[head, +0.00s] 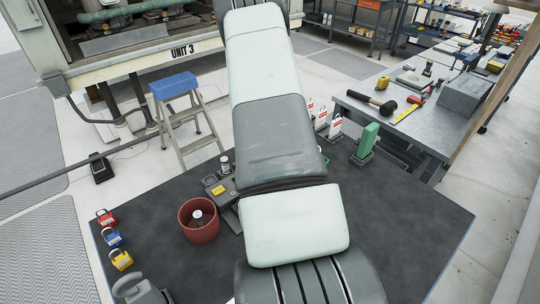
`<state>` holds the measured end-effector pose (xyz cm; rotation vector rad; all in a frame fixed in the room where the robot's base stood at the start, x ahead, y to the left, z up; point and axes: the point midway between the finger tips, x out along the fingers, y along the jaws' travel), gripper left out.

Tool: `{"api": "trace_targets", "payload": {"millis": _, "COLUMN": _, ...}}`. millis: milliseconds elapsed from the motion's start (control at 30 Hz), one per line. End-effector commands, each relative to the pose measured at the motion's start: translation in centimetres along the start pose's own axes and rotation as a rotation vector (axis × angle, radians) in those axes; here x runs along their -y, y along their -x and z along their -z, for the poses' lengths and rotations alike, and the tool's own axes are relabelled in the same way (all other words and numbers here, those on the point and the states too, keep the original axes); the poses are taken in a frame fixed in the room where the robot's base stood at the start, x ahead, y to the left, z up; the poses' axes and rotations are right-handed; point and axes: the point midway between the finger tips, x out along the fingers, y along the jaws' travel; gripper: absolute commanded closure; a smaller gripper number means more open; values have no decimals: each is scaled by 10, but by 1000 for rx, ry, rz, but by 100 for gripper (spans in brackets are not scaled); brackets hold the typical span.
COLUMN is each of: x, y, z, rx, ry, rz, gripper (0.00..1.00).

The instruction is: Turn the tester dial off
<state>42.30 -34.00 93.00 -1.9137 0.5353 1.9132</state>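I cannot clearly pick out the tester or its dial. A small grey device with a yellow patch (218,190) sits on the dark table, just left of my arm and partly hidden by it. A second grey object (140,290) with a loop-shaped top is cut off by the bottom edge at the lower left. No dial setting can be read on either. My arm's links run through the middle of the view from top to bottom and cover part of the table. My gripper is not in view.
A red pot (200,232) stands beside the small device. Red, blue and yellow padlocks (112,237) line the dark table's (400,225) left edge. White-and-red tags (335,128) and a green block (367,140) stand at the back. The table's right side is clear. A blue-topped stepladder (174,86) stands behind.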

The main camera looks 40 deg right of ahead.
Motion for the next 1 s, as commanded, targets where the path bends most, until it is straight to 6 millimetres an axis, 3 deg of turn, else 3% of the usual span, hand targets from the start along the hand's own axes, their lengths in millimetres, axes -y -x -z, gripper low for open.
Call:
{"api": "trace_targets", "payload": {"millis": 500, "x": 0, "y": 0, "z": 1, "rx": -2, "ry": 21, "rz": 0, "gripper": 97}}
{"api": "trace_targets", "payload": {"millis": 533, "x": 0, "y": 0, "z": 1, "rx": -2, "ry": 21, "rz": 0, "gripper": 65}}
{"api": "trace_targets", "payload": {"millis": 700, "x": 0, "y": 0, "z": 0, "rx": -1, "ry": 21, "rz": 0, "gripper": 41}}
{"api": "trace_targets", "payload": {"millis": 1000, "x": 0, "y": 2, "z": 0, "rx": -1, "ry": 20, "rz": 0, "gripper": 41}}
